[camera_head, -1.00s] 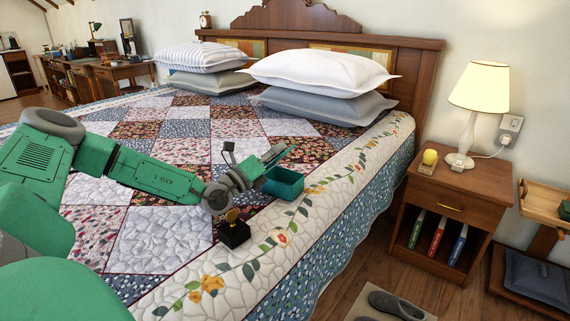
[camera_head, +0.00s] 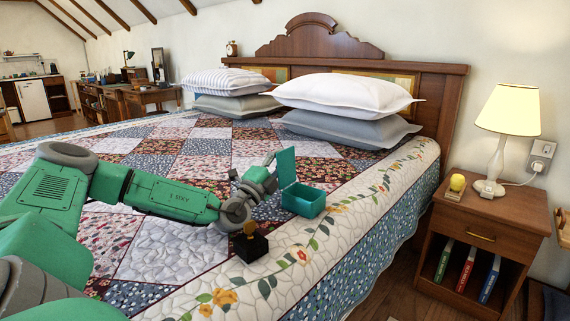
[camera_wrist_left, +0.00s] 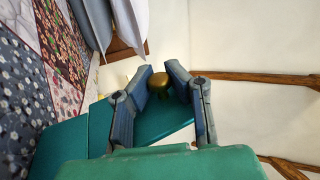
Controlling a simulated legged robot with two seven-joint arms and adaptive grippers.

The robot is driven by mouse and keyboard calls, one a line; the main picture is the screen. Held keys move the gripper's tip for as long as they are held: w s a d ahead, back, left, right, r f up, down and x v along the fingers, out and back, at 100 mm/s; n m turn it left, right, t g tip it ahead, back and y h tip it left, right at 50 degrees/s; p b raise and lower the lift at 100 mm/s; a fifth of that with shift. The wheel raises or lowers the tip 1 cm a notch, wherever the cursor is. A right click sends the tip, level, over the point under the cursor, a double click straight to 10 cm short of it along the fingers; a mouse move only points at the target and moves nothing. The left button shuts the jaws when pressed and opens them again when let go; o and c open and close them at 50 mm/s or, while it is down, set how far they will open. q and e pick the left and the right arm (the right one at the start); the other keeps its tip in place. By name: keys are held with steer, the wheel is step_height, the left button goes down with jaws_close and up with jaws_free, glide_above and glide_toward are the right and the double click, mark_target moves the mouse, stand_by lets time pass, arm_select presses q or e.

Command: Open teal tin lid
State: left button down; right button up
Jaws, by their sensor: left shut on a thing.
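The teal tin (camera_head: 303,200) sits on the quilt near the bed's right edge, its top uncovered. Its teal lid (camera_head: 287,167) stands up, roughly upright, at the tin's left side. My left gripper (camera_head: 271,160) is beside the lid's left face. In the left wrist view its fingers (camera_wrist_left: 160,80) are shut on the lid's round brass knob (camera_wrist_left: 159,79), with the teal lid (camera_wrist_left: 155,122) behind them. The tin's inside shows only in part. My right gripper is not in view.
A small black box (camera_head: 251,247) with a brass-coloured top stands on the quilt close to my left wrist. Pillows (camera_head: 345,97) lie by the headboard. A nightstand (camera_head: 482,218) with a lamp (camera_head: 507,111) stands right of the bed.

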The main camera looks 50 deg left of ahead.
arm_select(q)
steer(key=shift+a+f+n+y, duration=0.25)
steer(key=shift+f+n+y, duration=0.15)
steer(key=shift+n, duration=0.2)
steer(key=c, duration=1.5)
jaws_free()
steer(key=shift+a+f+g, duration=0.1)
steer(key=shift+f+g, duration=0.05)
steer(key=shift+g, duration=0.15)
steer(key=shift+o, duration=0.2)
step_height(320, 180, up, 10)
steer(key=shift+a, duration=0.1)
steer(key=p+v, duration=0.5)
steer(key=v, duration=1.1)
steer(key=shift+d, duration=0.4)
